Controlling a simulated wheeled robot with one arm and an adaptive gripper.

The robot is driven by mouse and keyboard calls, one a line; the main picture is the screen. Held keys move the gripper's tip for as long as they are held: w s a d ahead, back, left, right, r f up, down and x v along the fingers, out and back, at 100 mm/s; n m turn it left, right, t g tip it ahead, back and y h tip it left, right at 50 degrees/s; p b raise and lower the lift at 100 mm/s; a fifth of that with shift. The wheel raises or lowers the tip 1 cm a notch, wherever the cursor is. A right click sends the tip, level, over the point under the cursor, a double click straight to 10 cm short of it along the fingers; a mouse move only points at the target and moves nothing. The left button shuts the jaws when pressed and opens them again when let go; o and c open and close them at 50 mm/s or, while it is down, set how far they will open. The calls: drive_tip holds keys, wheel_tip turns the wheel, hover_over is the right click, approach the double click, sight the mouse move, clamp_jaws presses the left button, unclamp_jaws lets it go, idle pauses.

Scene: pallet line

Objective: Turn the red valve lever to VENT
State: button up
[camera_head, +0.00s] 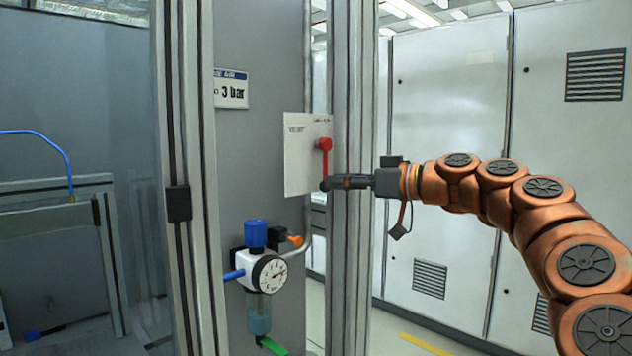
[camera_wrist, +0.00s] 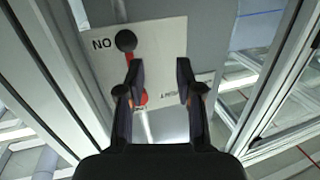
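The red valve lever (camera_head: 326,162) is on a white plate (camera_head: 297,170). In the head view it hangs down from its red hub, with a black ball at its lower end. VENT is printed at the plate's upper left. In the wrist view the lever (camera_wrist: 128,58) runs from the black ball (camera_wrist: 125,40), beside lettering that reads ON upside down, to the red hub (camera_wrist: 141,98). My gripper (camera_wrist: 160,65) is open, fingers apart; the left finger partly covers the lever. In the head view my gripper (camera_head: 335,183) is at the ball; I cannot tell whether it touches.
A pressure regulator with a round gauge (camera_head: 269,273), blue knob and orange handle is on the grey panel below. A 3 bar sign (camera_head: 231,89) is above left. An aluminium post (camera_head: 350,250) stands close beside my gripper. Grey cabinets (camera_head: 450,120) are behind.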

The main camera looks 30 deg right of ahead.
sight(325, 173)
drive_tip(key=d+t, duration=0.1)
drive_tip(key=d, duration=0.3)
drive_tip(key=x, duration=0.2)
drive_tip(key=p+x, duration=0.1)
drive_tip(key=x, duration=0.4)
drive_tip(key=shift+w+a+r+p, duration=0.15)
drive_tip(key=shift+w+r+p, duration=0.15)
drive_tip(key=shift+w+p, duration=0.1)
clamp_jaws()
